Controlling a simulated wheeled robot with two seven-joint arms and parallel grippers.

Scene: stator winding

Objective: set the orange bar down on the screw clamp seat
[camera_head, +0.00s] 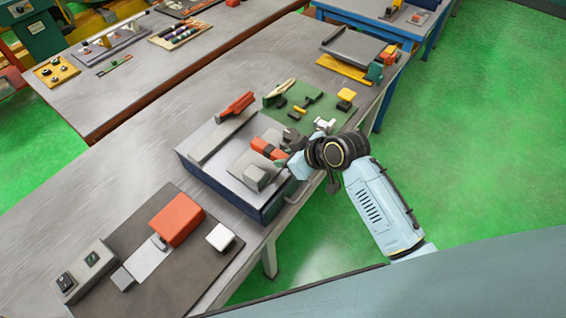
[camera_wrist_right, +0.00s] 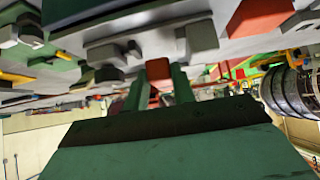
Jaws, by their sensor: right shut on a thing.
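My right gripper (camera_head: 281,160) reaches in from the right over the dark-blue-sided bench unit. Its green fingers are shut on the orange bar (camera_head: 266,148). In the right wrist view the bar (camera_wrist_right: 158,70) shows end-on between the two green fingers. A light grey plate with a raised grey block (camera_head: 256,177) lies just below the bar in the head view; it looks like the screw clamp seat, but I cannot be sure. I cannot tell whether the bar touches anything beneath it. My left gripper is not in view.
Another orange piece (camera_head: 237,104) lies by the long grey rail. A green mat (camera_head: 325,112) with small parts lies beyond the unit. A dark mat (camera_head: 180,265) with an orange block (camera_head: 177,219) lies nearer. Bare tabletop (camera_head: 120,165) stretches left.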

